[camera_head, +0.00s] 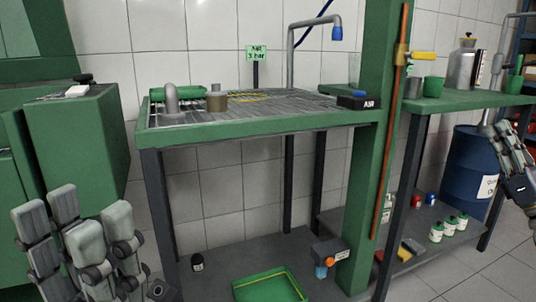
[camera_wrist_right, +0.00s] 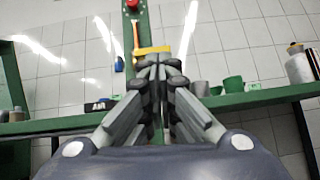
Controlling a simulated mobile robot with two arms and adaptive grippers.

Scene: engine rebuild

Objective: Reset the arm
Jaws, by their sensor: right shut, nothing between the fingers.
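My left gripper (camera_head: 77,222) is at the lower left of the head view. Its grey fingers point up and stand apart with nothing between them, so it looks open and empty. My right gripper (camera_head: 499,133) is at the right edge of the head view, in front of the blue drum. In the right wrist view its fingers (camera_wrist_right: 160,72) meet at the tips, shut and empty.
A green-framed wash table (camera_head: 262,129) stands ahead, with a tap (camera_head: 313,40) and a black AIR box (camera_head: 358,102) on it. A green post (camera_head: 365,160) divides it from a shelf at right. A blue drum (camera_head: 468,172) is behind my right arm. A green tray (camera_head: 262,281) lies low.

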